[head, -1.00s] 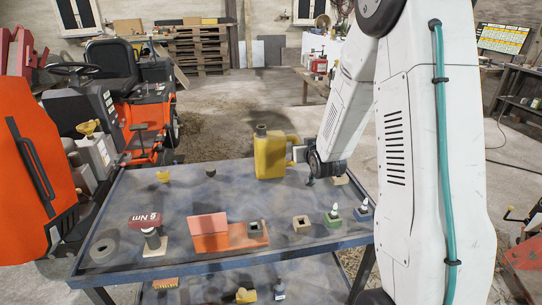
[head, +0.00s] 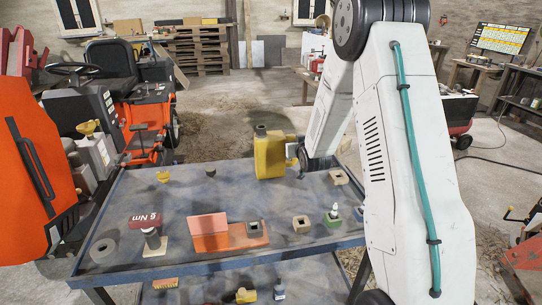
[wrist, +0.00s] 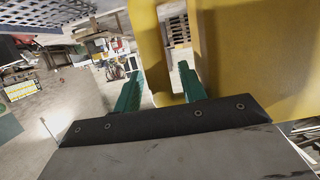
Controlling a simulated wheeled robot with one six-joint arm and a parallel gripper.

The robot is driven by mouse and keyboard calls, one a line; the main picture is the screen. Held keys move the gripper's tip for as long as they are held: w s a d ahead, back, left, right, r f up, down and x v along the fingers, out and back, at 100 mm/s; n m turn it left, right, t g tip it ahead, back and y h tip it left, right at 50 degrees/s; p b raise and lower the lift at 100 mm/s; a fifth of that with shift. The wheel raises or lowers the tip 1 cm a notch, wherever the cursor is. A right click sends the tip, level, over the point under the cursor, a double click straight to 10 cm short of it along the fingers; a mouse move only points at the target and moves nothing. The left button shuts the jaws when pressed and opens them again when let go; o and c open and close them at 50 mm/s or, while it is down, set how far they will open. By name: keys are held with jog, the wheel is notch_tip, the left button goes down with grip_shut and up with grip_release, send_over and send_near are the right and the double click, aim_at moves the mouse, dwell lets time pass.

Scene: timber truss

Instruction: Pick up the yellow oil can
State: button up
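The yellow oil can (head: 268,158) stands upright on the blue-grey table (head: 200,190), near its far edge. Its handle side faces right, toward my gripper (head: 292,152), which reaches it from the right at about mid-height. In the wrist view the can's handle (wrist: 144,40) runs down between the two teal fingers of my gripper (wrist: 160,80). The right finger shows in the handle opening, and the left finger is outside the handle. The fingers are apart and look open around the handle. The can's body (wrist: 260,50) fills the right of that view. Finger contact is unclear.
A red torque tool (head: 146,222), an orange-red block (head: 208,228), a grey ring (head: 103,250) and small blocks with square holes (head: 301,224) are on the near part of the table. An orange mower (head: 135,110) stands behind left. The table left of the can is mostly clear.

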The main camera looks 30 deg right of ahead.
grip_shut()
jog(key=shift+r, duration=0.1)
jog(key=shift+r, duration=0.2)
jog(key=shift+r, duration=1.6)
jog(key=s+d+f+v, duration=0.1)
jog(key=f+v, duration=0.2)
jog(key=v, duration=1.2)
jog(key=shift+s, duration=0.45)
dwell(1.3)
